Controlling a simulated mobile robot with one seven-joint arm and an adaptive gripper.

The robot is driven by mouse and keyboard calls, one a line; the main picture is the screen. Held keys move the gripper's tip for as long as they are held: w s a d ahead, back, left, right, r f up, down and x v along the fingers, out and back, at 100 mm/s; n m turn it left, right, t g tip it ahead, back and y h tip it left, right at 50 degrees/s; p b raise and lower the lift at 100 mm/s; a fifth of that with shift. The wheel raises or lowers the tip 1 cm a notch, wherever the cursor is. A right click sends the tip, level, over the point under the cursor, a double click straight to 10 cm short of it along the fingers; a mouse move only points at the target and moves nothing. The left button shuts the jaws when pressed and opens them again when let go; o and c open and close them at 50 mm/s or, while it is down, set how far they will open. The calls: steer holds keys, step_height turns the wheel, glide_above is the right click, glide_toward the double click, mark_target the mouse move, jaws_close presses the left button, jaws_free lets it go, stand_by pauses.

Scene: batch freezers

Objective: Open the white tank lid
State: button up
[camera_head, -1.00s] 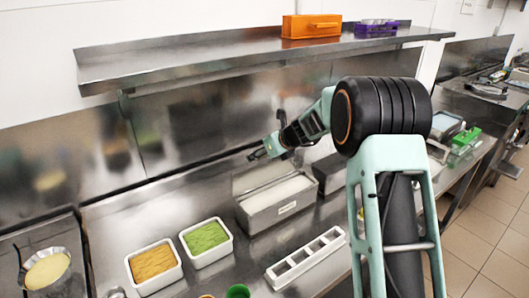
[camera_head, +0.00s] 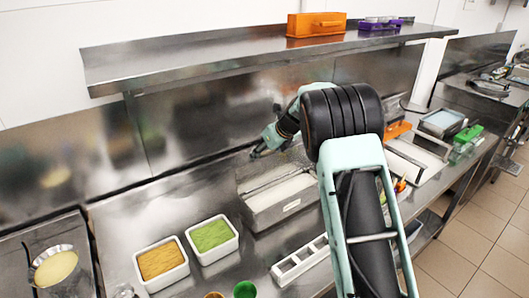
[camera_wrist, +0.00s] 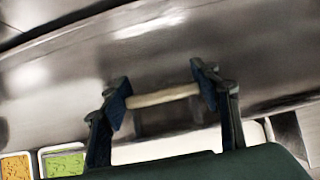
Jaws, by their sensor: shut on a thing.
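The metal tank (camera_head: 290,210) stands on the counter with its top open, showing a white inside. A lid panel (camera_head: 262,172) appears raised at its back edge; its steel look blends with the back wall, so its exact angle is hard to tell. My gripper (camera_head: 256,153) is at the top of this panel, above and behind the tank. In the wrist view my gripper (camera_wrist: 163,94) is shut on a pale bar-shaped lid handle (camera_wrist: 160,97), which spans between the two fingers. The white tank opening shows below it.
White tubs of orange (camera_head: 161,261) and green (camera_head: 212,235) food stand left of the tank. A white divided tray (camera_head: 300,262) lies in front, partly behind my arm. A steel shelf (camera_head: 250,58) with an orange box (camera_head: 316,24) overhangs the counter. The steel back wall is close behind my gripper.

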steer(key=shift+f, duration=0.15)
stand_by(0.3)
steer(key=o, duration=1.7)
steer(key=v, duration=1.2)
